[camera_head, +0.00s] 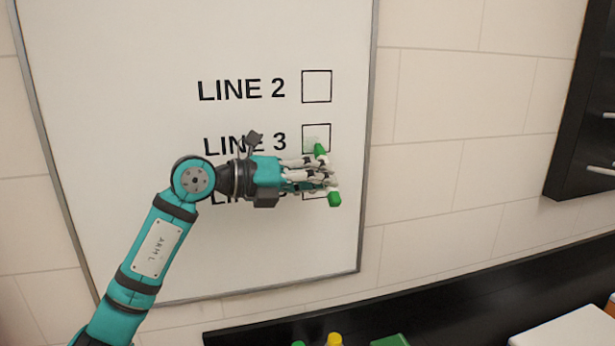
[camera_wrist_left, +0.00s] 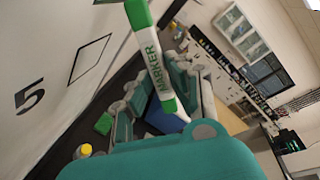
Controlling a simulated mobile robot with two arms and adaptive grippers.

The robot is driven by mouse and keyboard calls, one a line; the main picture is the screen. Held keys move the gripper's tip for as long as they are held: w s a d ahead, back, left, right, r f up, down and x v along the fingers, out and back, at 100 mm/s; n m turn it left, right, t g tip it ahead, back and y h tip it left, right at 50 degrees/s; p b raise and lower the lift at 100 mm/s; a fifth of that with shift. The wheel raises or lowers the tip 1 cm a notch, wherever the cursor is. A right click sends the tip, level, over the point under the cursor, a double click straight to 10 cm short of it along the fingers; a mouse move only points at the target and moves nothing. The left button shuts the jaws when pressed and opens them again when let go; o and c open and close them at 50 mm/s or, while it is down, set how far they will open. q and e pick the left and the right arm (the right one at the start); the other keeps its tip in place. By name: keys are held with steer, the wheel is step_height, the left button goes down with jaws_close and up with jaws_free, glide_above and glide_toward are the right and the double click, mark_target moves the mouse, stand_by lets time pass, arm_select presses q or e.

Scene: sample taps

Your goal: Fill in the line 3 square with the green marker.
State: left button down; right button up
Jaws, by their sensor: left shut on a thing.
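My left gripper (camera_head: 322,174) is shut on the green marker (camera_head: 335,199), in front of the whiteboard just below the line 3 square (camera_head: 329,131). The marker's green upper end (camera_head: 320,149) overlaps the lower part of that square; I cannot tell whether it touches the board. A pale green patch shows inside the square at lower left, and the rest of its inside looks white. In the left wrist view the white marker (camera_wrist_left: 152,58), lettered MARKER, runs between the fingers. My right gripper is not in view.
The whiteboard (camera_head: 120,90) also bears the line 2 square (camera_head: 316,86); my gripper mostly covers the row below line 3. Below are a dark ledge (camera_head: 450,300), a yellow-topped thing (camera_head: 334,339) and a green block (camera_head: 390,341). A black cabinet (camera_head: 585,130) hangs at right.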

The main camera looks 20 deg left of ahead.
arm_select(q)
steer(key=shift+w+d+r+p, duration=0.15)
steer(key=shift+w+d+p, duration=0.45)
steer(key=shift+d, duration=0.35)
steer(key=shift+a+r, duration=0.25)
steer(key=shift+r, duration=0.05)
steer(key=shift+a+f+b+v, duration=0.2)
steer(key=shift+f+b+v, duration=0.4)
steer(key=shift+v, duration=2.05)
steer(key=shift+w+d+r+p, duration=0.3)
steer(key=shift+w+d+p, duration=0.3)
steer(key=shift+d, duration=0.2)
steer(key=shift+w+d+r+p, duration=0.25)
steer(key=shift+w+d+p, duration=0.35)
steer(key=shift+d, duration=0.2)
steer(key=shift+w+d+r+p, duration=0.3)
steer(key=shift+w+d+p, duration=0.2)
steer(key=shift+d+p, duration=0.2)
steer(key=shift+x, duration=0.8)
